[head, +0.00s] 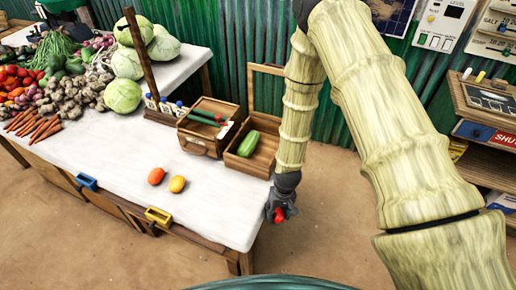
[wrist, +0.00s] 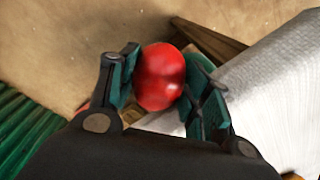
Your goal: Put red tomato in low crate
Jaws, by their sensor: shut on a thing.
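My gripper (head: 280,213) is shut on the red tomato (wrist: 160,77) and holds it just off the right end of the white table (head: 225,205). In the wrist view the tomato sits between the two fingers of my gripper (wrist: 159,85). In the head view only a little of the red tomato (head: 279,216) shows below the gripper. A low wooden crate (head: 259,164) stands open on the table, up and to the left of my gripper. A green vegetable lies in this crate.
A wooden box (head: 195,143) with green things on top stands left of the crate. An orange-red fruit (head: 156,176) and a yellow-orange fruit (head: 177,184) lie on the table. Vegetables fill the far left. The table's front right is clear.

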